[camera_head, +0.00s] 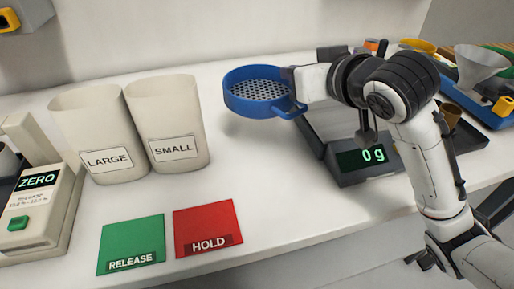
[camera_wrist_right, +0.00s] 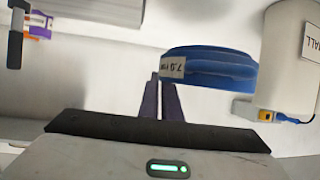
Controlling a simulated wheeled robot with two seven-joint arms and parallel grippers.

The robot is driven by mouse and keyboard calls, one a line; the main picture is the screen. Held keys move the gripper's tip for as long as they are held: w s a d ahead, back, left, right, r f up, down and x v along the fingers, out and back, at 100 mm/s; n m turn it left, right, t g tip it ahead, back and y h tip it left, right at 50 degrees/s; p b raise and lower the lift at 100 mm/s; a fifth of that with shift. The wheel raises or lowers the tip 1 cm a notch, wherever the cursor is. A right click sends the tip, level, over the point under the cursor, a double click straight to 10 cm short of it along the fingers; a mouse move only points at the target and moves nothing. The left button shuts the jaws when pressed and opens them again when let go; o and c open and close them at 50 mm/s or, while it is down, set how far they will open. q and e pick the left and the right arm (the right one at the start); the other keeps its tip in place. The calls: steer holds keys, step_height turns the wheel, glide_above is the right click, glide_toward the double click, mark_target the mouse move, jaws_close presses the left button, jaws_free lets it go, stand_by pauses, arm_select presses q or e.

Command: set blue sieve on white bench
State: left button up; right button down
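The blue sieve (camera_head: 262,105) has a round perforated mesh and a side loop. It appears raised above the white bench (camera_head: 308,205), left of the scale. In the right wrist view the sieve (camera_wrist_right: 215,70) shows a small white tag, just beyond the fingertips. My right gripper (camera_head: 300,88) reaches in from the right at the sieve's right side. In the right wrist view its fingers (camera_wrist_right: 160,88) are close together at the sieve's edge and appear shut on it; the exact contact is hidden. My left gripper is not in view.
Two beige cups, LARGE (camera_head: 106,161) and SMALL (camera_head: 175,150), stand left of the sieve. A green RELEASE pad (camera_head: 131,240) and red HOLD pad (camera_head: 208,225) lie in front. A scale reading 0 g (camera_head: 362,160) is beneath my right arm. The bench front right of the pads is clear.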

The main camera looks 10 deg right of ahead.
step_height(320, 180, down, 2)
steer(key=shift+w+f+b, duration=0.15)
steer(key=shift+b, duration=0.35)
step_height(320, 180, down, 5)
steer(key=shift+f+b, duration=0.2)
steer(key=shift+b, duration=0.55)
step_height(320, 180, down, 4)
steer(key=shift+f+b, duration=0.1)
steer(key=shift+b, duration=0.5)
steer(key=c, duration=2.2)
jaws_free()
